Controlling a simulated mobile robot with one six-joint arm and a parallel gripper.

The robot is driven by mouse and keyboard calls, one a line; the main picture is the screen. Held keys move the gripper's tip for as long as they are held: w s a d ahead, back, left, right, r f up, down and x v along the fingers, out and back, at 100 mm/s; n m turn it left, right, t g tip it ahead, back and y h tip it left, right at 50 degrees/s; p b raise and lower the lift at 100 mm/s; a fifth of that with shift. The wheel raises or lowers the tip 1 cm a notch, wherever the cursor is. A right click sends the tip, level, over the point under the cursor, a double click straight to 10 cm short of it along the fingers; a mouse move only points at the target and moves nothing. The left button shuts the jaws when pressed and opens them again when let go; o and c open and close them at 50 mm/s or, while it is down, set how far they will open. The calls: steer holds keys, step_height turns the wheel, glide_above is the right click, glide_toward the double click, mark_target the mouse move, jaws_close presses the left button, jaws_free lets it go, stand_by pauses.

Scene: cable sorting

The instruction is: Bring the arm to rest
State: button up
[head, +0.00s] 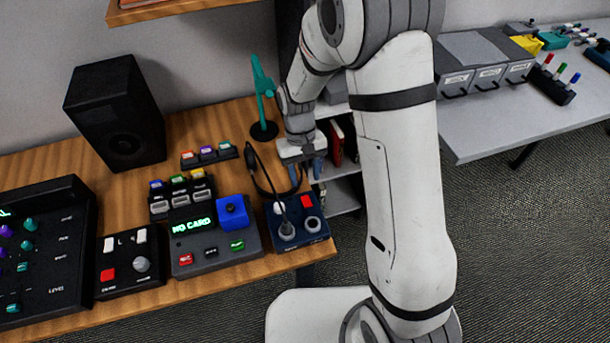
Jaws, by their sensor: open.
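My arm is white with dark joint bands and fills the middle right of the head view. It reaches up, bends over at the top and comes down at the table's right edge. My gripper (305,172) points down there, beside a black headset or cable loop (262,172) and in front of a teal stand (264,128). Its jaws are open and I see nothing held between them. The fingertips are small and partly lost against the shelf behind, so I cannot tell whether they touch anything.
The wooden table (60,150) holds a black speaker (116,118), a "NO CARD" box (215,240), a dark blue box (297,222) with a black cable, and control panels. Shelves (343,195) with books stand behind my arm. A grey table (520,115) with drawers (485,62) is at right.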

steer(key=shift+r, duration=0.1)
steer(key=s+d+r+m+t, duration=0.1)
steer(key=s+d+r+t, duration=0.2)
steer(key=s+d+r, duration=0.3)
steer(key=s+d+r+m+t, duration=0.2)
steer(key=s+d+r, duration=0.5)
steer(key=r, duration=0.7)
steer(key=shift+s+d+r+t+y, duration=0.25)
steer(key=shift+s+t+y, duration=0.15)
steer(key=shift+s, duration=0.45)
steer(key=shift+c, duration=0.8)
